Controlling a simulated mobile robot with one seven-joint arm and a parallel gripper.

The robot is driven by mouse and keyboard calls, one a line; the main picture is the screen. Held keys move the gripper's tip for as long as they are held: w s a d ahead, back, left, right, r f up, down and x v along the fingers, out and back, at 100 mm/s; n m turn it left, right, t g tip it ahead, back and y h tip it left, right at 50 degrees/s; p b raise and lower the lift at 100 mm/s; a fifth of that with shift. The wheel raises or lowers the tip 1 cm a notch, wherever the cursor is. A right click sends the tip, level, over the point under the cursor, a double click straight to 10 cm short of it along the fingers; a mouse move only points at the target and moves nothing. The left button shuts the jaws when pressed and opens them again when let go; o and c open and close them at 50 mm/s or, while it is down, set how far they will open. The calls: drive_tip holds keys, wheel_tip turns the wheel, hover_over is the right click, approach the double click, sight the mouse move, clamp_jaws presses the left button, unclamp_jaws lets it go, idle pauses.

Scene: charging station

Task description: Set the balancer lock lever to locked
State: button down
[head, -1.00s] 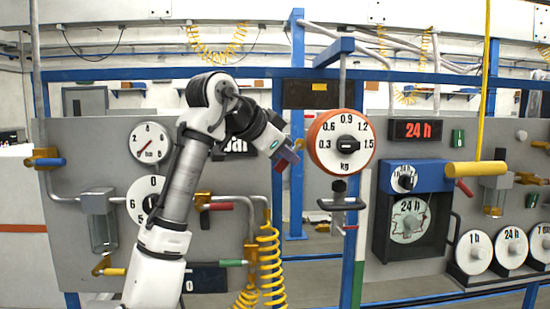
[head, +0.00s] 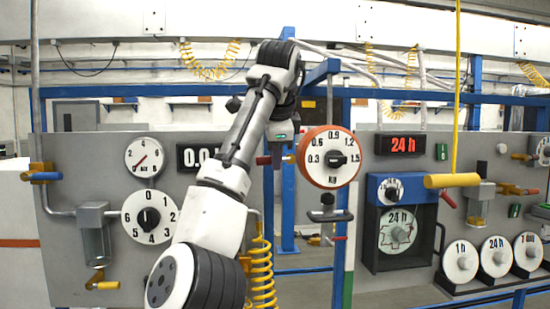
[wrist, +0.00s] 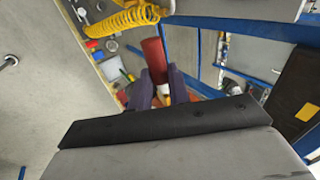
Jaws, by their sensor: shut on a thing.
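The balancer (head: 330,175) is a round orange housing with a white kg dial, hanging in the middle of the head view. Its lock lever has a red handle (head: 263,160) that points left from a yellow part at the balancer's left side, roughly level. My gripper (head: 278,157) reaches down over the lever and is shut on it. In the wrist view the red handle (wrist: 153,58) sticks out beyond the two purple fingers of my gripper (wrist: 159,88). The fingers hide part of the lever in both views.
A grey panel with gauges (head: 150,215) stands left, with a coiled yellow hose (head: 262,265) near my arm. A blue-topped 24 h timer unit (head: 397,188) is at the right. A hook (head: 328,212) hangs below the balancer. Blue frame bars run behind.

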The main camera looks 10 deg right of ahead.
drive_tip(key=shift+r+y, duration=0.1)
drive_tip(key=shift+y, duration=0.3)
drive_tip(key=c, duration=1.3)
unclamp_jaws()
drive_tip(key=shift+d, duration=0.1)
